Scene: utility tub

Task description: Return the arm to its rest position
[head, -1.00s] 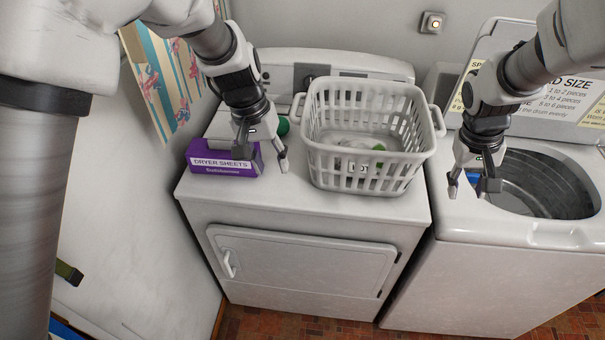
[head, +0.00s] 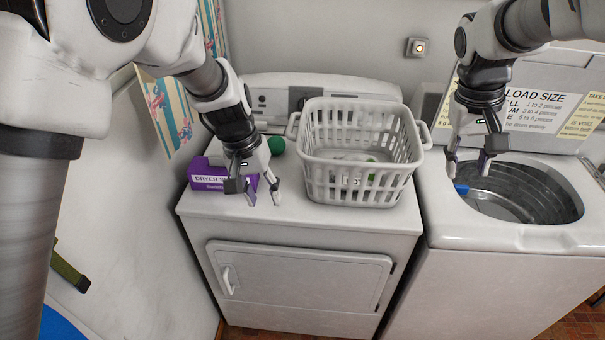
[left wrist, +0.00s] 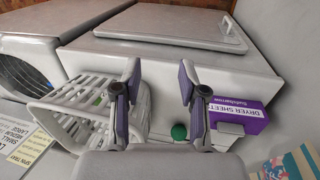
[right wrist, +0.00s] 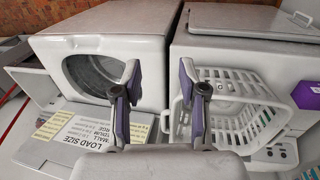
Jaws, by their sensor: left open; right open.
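My left gripper (head: 264,196) is open and empty above the dryer top, in front of the purple dryer sheets box (head: 208,182) and left of the white basket. Its open fingers also show in the left wrist view (left wrist: 158,90), with the box (left wrist: 238,115) to their right. My right gripper (head: 468,172) is open and empty above the near left rim of the washer's opening. Its spread fingers show in the right wrist view (right wrist: 160,88).
A white laundry basket (head: 358,148) stands on the dryer (head: 300,222), with something green and pale inside. A green round object (head: 276,145) sits behind my left gripper. A wall lies at the left.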

